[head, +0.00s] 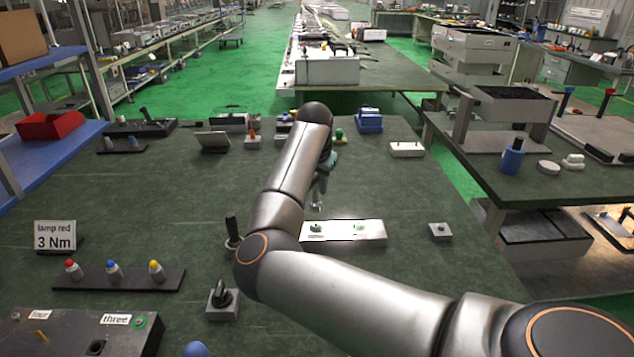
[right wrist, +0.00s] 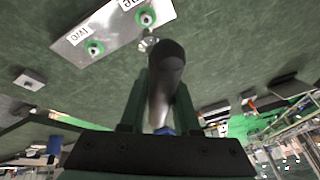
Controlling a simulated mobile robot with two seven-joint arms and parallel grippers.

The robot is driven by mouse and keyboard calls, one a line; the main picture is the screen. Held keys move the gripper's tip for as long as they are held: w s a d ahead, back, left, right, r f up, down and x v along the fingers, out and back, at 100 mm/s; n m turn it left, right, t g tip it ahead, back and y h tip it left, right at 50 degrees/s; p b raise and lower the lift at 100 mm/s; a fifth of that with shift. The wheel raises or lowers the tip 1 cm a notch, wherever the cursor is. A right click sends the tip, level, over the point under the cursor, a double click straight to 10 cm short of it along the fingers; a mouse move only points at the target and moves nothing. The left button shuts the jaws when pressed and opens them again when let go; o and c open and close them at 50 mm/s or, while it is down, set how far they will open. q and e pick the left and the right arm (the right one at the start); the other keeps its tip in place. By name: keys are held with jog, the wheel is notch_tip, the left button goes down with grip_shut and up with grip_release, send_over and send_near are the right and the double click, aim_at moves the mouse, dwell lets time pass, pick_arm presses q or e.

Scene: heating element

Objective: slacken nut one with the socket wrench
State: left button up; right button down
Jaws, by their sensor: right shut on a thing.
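A white plate (head: 340,240) lies on the dark green table, with two nuts in green rings. In the right wrist view the plate (right wrist: 112,32) shows upside down; nut one (right wrist: 146,17) is at the upper middle, and the nut by the label "two" (right wrist: 95,48) is left of it. In the head view nut one (head: 316,228) is the left nut. My right gripper (head: 322,168) is shut on the socket wrench (right wrist: 165,75), gripping its black handle. The wrench's metal socket (right wrist: 148,42) shows close to nut one, apparently beside it and not over it. My left gripper is not in view.
A sign reading "lamp red 3 Nm" (head: 55,236) stands at the left. A black strip with coloured lamps (head: 118,278) lies in front of it. A knob switch (head: 222,299) sits near my right elbow. A small grey block (head: 440,231) is right of the plate.

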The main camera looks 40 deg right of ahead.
aim_at(319, 194)
jog(key=shift+r+p, duration=0.2)
jog(key=shift+p, duration=0.15)
jog(key=shift+f, duration=2)
jog(key=shift+s+d+m+g+h+p, duration=0.15)
jog(key=shift+m+g+h+p, duration=0.2)
jog(key=shift+m+p, duration=0.85)
jog(key=shift+s+f+m+g, duration=0.1)
jog(key=shift+m+g, duration=0.25)
jog(key=shift+m, duration=0.45)
jog(key=shift+s+m+g+h, duration=0.1)
jog(key=shift+m+g+h, duration=0.2)
jog(key=shift+m, duration=0.3)
jog(key=shift+s+m+g, duration=0.2)
jog(key=shift+m+g, duration=0.3)
jog(key=shift+m, duration=0.9)
